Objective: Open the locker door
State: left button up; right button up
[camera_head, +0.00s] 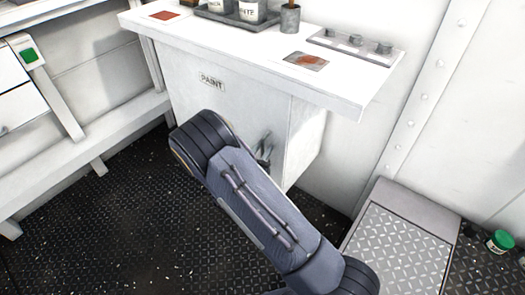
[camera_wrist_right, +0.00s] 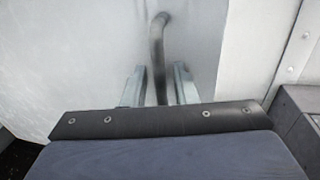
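The white locker (camera_head: 235,110) with a PAINT label (camera_head: 212,82) stands under the counter; its door front looks flush and shut. In the right wrist view a dark, curved bar handle (camera_wrist_right: 158,50) stands out from the white door (camera_wrist_right: 80,60). My right gripper (camera_head: 265,150) is at the door's right side in the head view, partly hidden by my forearm. In the wrist view its two fingers (camera_wrist_right: 159,88) stand on either side of the handle, with a small gap visible on each side. My left gripper is not in view.
The white counter (camera_head: 340,88) overhangs the locker and carries tins, a cup and a tray (camera_head: 350,47). A bench (camera_head: 80,145) runs along the left. A grey step (camera_head: 400,250) and a green-lidded tin (camera_head: 500,241) are at right. Dark deck floor (camera_head: 110,240) is clear at left.

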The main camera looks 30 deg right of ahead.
jog(key=shift+c, duration=0.5)
grip_shut()
